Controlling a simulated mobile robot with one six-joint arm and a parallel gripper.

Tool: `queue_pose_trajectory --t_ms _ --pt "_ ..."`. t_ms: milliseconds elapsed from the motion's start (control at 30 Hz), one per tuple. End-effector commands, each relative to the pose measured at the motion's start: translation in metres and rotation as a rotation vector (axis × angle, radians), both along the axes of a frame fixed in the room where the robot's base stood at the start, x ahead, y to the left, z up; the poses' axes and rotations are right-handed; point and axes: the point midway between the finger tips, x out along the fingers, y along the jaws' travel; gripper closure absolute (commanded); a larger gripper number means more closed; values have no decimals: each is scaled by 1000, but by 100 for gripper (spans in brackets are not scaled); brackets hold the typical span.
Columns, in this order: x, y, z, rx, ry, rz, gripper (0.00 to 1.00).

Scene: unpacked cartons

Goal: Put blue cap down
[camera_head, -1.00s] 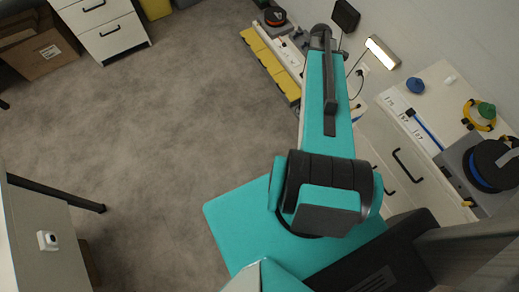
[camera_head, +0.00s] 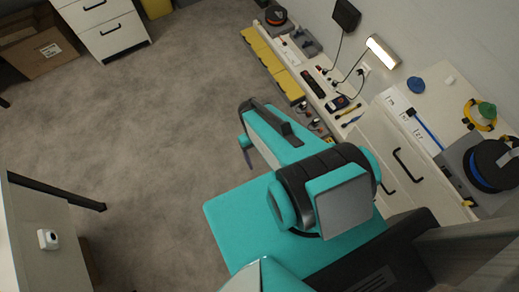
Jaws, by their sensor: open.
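A small blue knob-like piece, which looks like the blue cap (camera_head: 416,85), sits on the white cabinet top (camera_head: 441,84) at the upper right. Nothing of mine touches it. My teal and black arm reaches up from the lower middle, with its elbow over my base and its far end over the floor, well left of the cabinet. The fingers of my gripper do not show clearly; they are hidden below or behind the arm's far end.
The cabinet top also holds a green piece (camera_head: 487,110), a yellow ring (camera_head: 472,119) and a black-blue spool (camera_head: 488,169). A lamp (camera_head: 383,52), a phone-like device (camera_head: 338,103) and yellow bins (camera_head: 286,82) line the wall bench. The carpet at left is open.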

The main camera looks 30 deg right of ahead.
Motion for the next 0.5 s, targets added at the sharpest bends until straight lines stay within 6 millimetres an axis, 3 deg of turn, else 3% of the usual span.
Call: queue_pose_trajectory --t_ms 100,200,500 --pt "-21 16 -6 -21 26 -31 24" --pt "-29 20 -8 -33 36 -48 24" --pt "-31 22 -9 -36 38 -55 24"
